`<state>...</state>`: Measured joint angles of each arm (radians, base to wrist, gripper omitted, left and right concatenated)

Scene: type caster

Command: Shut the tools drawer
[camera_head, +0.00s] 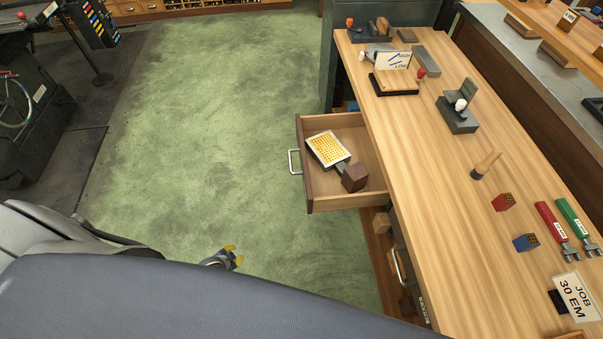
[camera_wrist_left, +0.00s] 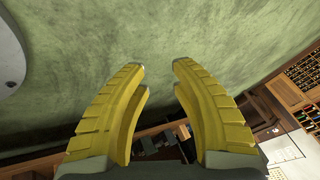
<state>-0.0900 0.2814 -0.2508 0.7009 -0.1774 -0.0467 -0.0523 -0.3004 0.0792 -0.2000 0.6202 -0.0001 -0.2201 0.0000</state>
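A wooden drawer (camera_head: 348,202) is pulled out from the left side of the workbench, with a silver handle (camera_head: 293,162) on its front. Inside lie a card or tray with a yellow grid (camera_head: 328,149) and a dark brown wooden block (camera_head: 355,178). I cannot read a label on this drawer. My left gripper (camera_head: 236,257) has yellow fingers and is low over the green floor, left of and nearer than the drawer, not touching it. In the left wrist view the left gripper (camera_wrist_left: 160,67) is open, with nothing between its fingers. My right gripper is out of view.
The wooden workbench (camera_head: 450,150) carries stamps, small blocks and red and green-handled tools (camera_head: 575,225). Another silver handle (camera_head: 398,267) is lower on the bench's side. The green floor (camera_head: 200,130) left of the drawer is clear. Dark machinery (camera_head: 30,110) stands far left.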

